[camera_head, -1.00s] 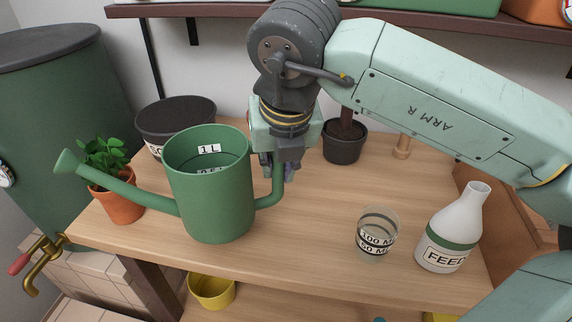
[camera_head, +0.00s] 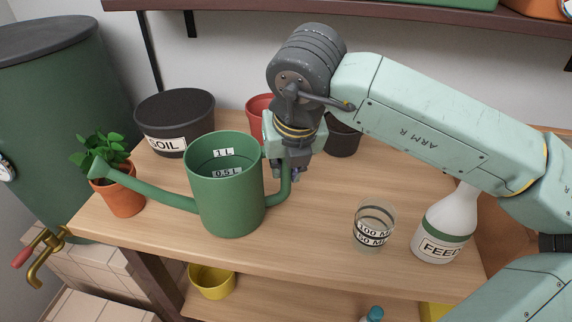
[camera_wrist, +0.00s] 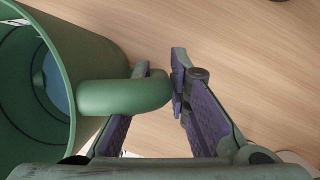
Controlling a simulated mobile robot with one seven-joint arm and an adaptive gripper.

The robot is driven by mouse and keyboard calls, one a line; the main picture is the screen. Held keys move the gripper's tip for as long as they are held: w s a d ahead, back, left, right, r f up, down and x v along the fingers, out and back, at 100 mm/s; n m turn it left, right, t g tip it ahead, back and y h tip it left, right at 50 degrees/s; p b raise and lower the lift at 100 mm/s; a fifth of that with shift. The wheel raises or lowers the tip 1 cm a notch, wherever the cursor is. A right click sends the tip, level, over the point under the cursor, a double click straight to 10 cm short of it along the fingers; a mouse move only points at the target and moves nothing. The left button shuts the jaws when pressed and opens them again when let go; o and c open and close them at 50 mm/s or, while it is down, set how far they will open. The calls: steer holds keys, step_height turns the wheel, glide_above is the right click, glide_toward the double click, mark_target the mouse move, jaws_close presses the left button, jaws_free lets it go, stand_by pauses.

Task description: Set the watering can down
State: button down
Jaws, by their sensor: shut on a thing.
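The green watering can (camera_head: 228,205) is upright over the left part of the wooden bench, with its spout pointing left in front of the potted plant. Inside it are 1 L and 0.5 L marks, and the wrist view shows a bluish surface, perhaps water. My gripper (camera_head: 297,172) is shut on the can's handle (camera_head: 276,195), at its right side. In the wrist view the handle (camera_wrist: 122,97) lies between the fingers. Whether the can's base touches the bench I cannot tell.
A potted plant (camera_head: 124,197) stands left of the can, a dark SOIL pot (camera_head: 175,112) behind it. A red pot (camera_head: 258,103) and a dark pot (camera_head: 345,142) are behind my gripper. A glass beaker (camera_head: 374,226) and FEED bottle (camera_head: 447,228) stand right. Bench between can and beaker is clear.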

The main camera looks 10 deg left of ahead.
steer(key=c, duration=1.5)
jaws_free()
steer(key=shift+r, duration=0.1)
steer(key=shift+r+p, duration=0.25)
steer(key=shift+p, duration=0.3)
steer(key=shift+s+d+r+b, duration=0.1)
steer(key=shift+s+r+b, duration=0.05)
steer(key=shift+r+b, duration=0.2)
steer(key=b+v, duration=0.1)
steer(key=v, duration=1)
steer(key=shift+s+f, duration=0.1)
steer(key=shift+s, duration=0.05)
